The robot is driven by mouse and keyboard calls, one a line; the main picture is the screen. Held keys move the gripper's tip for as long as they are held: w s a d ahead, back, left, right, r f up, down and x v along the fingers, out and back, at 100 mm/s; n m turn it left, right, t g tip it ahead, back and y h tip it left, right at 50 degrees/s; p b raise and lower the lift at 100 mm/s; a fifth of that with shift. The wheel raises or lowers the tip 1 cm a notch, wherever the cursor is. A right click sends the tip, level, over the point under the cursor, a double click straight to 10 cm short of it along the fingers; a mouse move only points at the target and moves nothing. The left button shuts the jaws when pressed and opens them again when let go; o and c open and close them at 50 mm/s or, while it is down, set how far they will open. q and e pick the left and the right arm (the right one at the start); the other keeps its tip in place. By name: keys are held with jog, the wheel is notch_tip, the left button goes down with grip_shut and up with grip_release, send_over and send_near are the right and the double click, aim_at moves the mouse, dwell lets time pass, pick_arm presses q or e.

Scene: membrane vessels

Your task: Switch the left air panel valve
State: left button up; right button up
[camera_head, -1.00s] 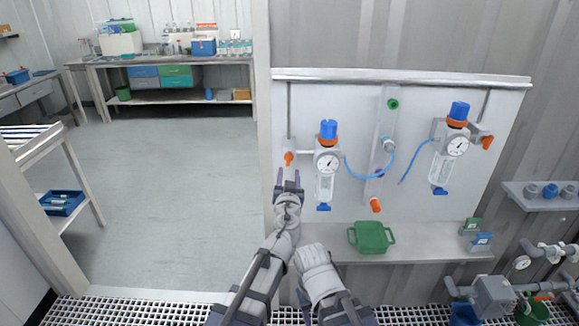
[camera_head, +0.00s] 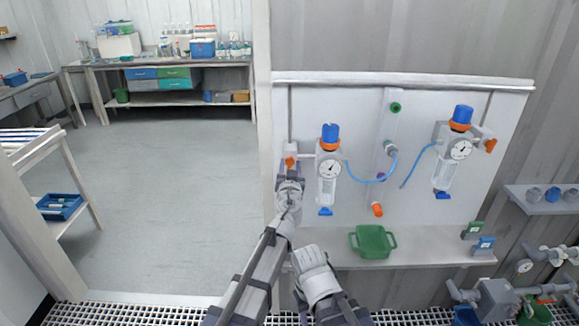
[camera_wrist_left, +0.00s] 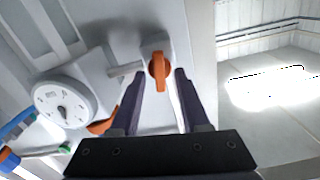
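The left air panel valve is a small grey block with an orange handle (camera_head: 290,162), left of the left regulator (camera_head: 328,165) with its blue knob and round gauge. The handle (camera_wrist_left: 158,70) also shows in the left wrist view, upright in that picture. My left gripper (camera_head: 288,172) is at the valve, partly covering it in the head view. In the left wrist view my left gripper (camera_wrist_left: 160,78) is open, with one dark finger on each side of the handle and gaps visible between. My right arm shows low in the head view; its fingers are not visible.
A second regulator (camera_head: 455,150) with an orange-handled valve (camera_head: 490,146) is at the panel's right. A blue hose (camera_head: 372,181) hangs between. A green tray (camera_head: 372,241) stands on the shelf (camera_head: 430,244) below. Open floor lies left of the panel.

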pick_arm(q)
grip_shut()
jog(key=shift+m, duration=0.4)
jog(key=m, duration=0.3)
jog(key=shift+d, duration=0.1)
jog(key=m, duration=0.4)
jog(key=shift+d+f+m, duration=0.1)
jog(key=shift+m, duration=0.2)
jog(key=m, duration=0.3)
jog(key=shift+f, duration=0.1)
jog(key=shift+m, duration=2.2)
